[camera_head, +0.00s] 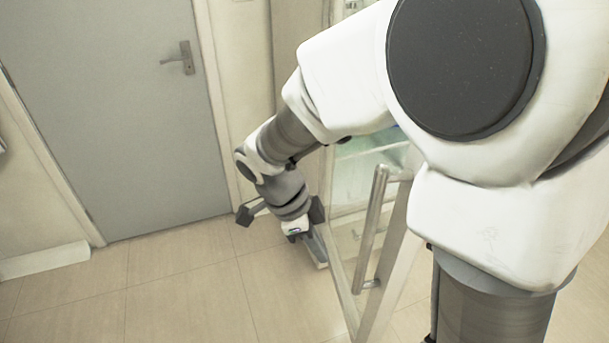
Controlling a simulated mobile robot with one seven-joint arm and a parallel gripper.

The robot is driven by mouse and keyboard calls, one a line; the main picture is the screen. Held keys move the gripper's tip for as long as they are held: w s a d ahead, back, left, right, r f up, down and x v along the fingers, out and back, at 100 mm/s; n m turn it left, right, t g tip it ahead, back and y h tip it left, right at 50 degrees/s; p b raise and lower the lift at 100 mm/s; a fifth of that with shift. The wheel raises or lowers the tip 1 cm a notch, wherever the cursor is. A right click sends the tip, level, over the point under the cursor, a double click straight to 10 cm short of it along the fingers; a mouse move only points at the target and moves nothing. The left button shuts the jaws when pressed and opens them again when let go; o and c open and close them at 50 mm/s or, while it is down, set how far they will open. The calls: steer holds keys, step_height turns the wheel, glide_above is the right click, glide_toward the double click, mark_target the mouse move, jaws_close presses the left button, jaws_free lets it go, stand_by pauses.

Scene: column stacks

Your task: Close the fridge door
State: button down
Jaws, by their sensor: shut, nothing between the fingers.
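The fridge door (366,301) is a clear glass panel in a pale frame. It stands open, swung out toward me. A long vertical metal bar handle (371,228) is fixed on it. My gripper (302,236) hangs low, pointing down, just left of the glass panel, on the opposite side from the handle. It is shut and empty. Its fingertips are small and hard to make out, and I cannot tell whether it touches the door. The fridge interior (366,165) shows only in part; my arm hides the rest and much of the door's right side.
A grey room door (115,110) with a lever handle (180,60) is shut in the wall behind, on the left. The tiled floor (170,295) is clear at the left and front. My arm fills the right side of the view.

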steer(key=d+f, duration=0.3)
steer(key=d, duration=0.2)
steer(key=shift+s, duration=0.15)
steer(key=shift+d, duration=0.2)
